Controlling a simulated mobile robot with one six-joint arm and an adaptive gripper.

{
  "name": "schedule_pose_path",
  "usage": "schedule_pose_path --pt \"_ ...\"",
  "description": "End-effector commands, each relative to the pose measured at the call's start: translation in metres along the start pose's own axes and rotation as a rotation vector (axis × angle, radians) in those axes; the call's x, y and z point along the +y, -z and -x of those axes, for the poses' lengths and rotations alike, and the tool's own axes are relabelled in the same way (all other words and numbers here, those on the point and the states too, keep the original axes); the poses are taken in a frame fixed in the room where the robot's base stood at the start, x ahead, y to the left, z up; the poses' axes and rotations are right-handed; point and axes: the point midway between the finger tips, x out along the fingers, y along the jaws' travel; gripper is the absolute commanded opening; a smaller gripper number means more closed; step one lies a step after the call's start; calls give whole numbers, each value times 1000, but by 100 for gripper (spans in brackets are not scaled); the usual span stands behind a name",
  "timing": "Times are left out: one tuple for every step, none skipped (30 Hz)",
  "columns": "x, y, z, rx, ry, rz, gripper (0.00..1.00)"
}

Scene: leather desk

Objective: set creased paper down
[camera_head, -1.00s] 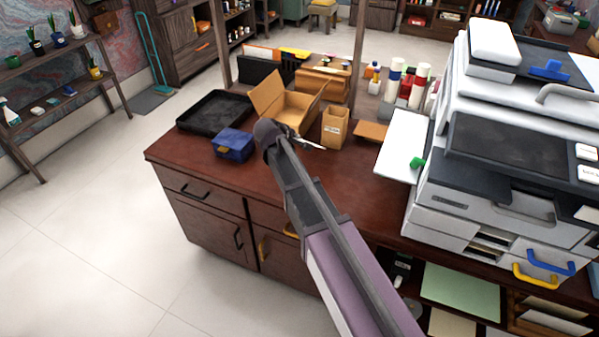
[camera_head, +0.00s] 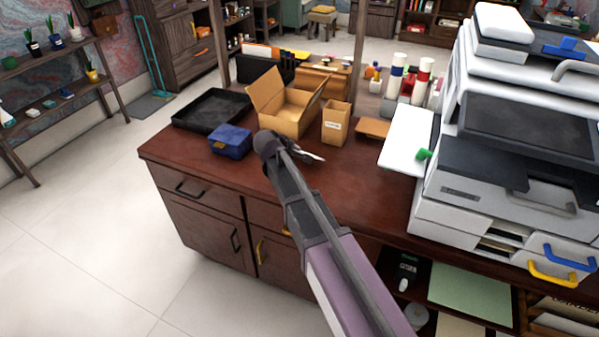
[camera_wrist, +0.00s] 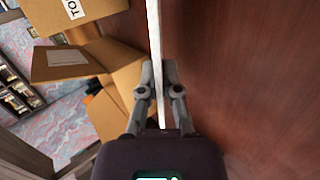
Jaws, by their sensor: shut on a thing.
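My gripper (camera_wrist: 158,90) is shut on the creased paper (camera_wrist: 154,35), which shows edge-on as a thin white strip running up from between the fingers in the wrist view. In the head view my gripper (camera_head: 312,155) is over the brown desk (camera_head: 345,172), in front of the open cardboard box (camera_head: 290,122). The paper cannot be made out clearly there. In the wrist view the bare desk surface (camera_wrist: 245,80) lies to the right of the paper and the cardboard box (camera_wrist: 115,65) to the left. I cannot tell whether the paper touches the desk.
A blue box (camera_head: 231,142) and a black tray (camera_head: 212,110) stand left of the cardboard box. A small labelled carton (camera_head: 335,125) stands to its right. A large printer (camera_head: 500,150) fills the right side. The desk front between the blue box and printer is bare.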

Motion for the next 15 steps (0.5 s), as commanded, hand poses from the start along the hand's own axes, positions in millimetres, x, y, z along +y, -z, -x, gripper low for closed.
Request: schedule_pose_path --pt "-6 0 -5 0 0 0 0" --pt "-7 0 -6 0 0 0 0" --pt "-9 0 -7 0 0 0 0" --pt "-10 0 -8 0 0 0 0" --pt "-11 0 -9 0 0 0 0" --pt "-12 0 -10 0 0 0 0" --pt "-13 0 -11 0 0 0 0" --pt "-14 0 -12 0 0 0 0" --pt "-14 0 -12 0 0 0 0" --pt "-15 0 -13 0 0 0 0" --pt "-15 0 -13 0 0 0 0" --pt "-16 0 -13 0 0 0 0" --pt "-16 0 -13 0 0 0 0" --pt "-16 0 -13 0 0 0 0" --pt "-16 0 -13 0 0 0 0"
